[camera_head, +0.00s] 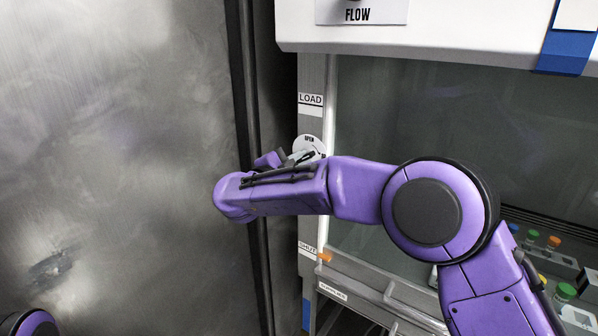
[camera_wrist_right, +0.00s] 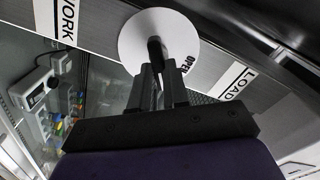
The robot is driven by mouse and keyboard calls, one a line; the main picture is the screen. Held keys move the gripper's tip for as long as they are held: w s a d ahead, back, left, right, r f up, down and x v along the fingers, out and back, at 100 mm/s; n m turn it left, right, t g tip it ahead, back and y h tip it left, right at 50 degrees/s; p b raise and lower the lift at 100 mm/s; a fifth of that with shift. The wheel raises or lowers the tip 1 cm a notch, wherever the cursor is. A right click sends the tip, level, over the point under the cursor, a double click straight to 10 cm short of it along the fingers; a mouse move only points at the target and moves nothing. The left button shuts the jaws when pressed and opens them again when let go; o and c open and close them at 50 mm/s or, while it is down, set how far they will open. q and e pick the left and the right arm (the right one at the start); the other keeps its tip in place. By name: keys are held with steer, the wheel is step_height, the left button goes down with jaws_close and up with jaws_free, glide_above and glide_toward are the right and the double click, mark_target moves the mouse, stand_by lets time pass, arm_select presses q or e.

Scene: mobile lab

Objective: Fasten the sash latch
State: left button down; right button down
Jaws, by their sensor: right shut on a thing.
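The sash latch is a white round disc (camera_head: 309,146) marked OPEN on the cabinet's left post, mostly hidden behind my right arm in the head view. In the right wrist view the disc (camera_wrist_right: 160,25) shows whole, with a dark lever (camera_wrist_right: 155,48) at its middle. My right gripper (camera_wrist_right: 158,78) is shut on this lever, its fingers reaching up to the disc; in the head view the gripper (camera_head: 298,158) is partly covered by my wrist. The glass sash (camera_head: 400,120) lies right of the post. My left gripper is out of view.
A large metal panel (camera_head: 110,150) stands close on the left. Several coloured caps (camera_head: 555,242) show inside the cabinet at lower right.

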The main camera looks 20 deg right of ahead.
steer(key=shift+f+m+b, duration=0.15)
steer(key=shift+m+b, duration=1.55)
steer(key=shift+m, duration=0.05)
steer(key=shift+f+m+b, duration=0.1)
steer(key=shift+m+b, duration=1.6)
steer(key=shift+m, duration=0.05)
steer(key=c, duration=1.1)
jaws_free()
steer(key=shift+s, duration=0.1)
